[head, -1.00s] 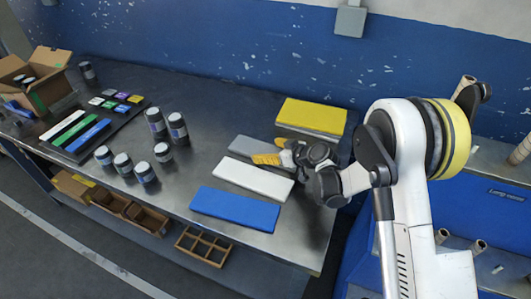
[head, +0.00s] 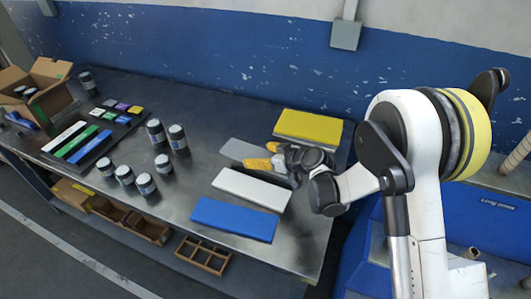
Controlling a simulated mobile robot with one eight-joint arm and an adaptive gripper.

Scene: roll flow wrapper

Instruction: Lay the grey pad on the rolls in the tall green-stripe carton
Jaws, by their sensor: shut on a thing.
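The grey pad (head: 240,149) is a flat slab at the middle right of the workbench, just behind the white pad. My gripper (head: 258,163), with yellow fingers, is shut on the grey pad at its right end, which the gripper partly hides. I cannot tell whether the pad is clear of the bench. The open brown carton (head: 53,97) stands at the far left end of the bench, far from my gripper. A few dark rolls with pale tops (head: 27,91) show at its opening.
The white pad (head: 250,189), blue pad (head: 235,218) and yellow pad (head: 308,126) lie around my gripper. Several dark jars (head: 144,184) stand mid-bench, between gripper and carton. A dark tray (head: 92,132) holds coloured blocks.

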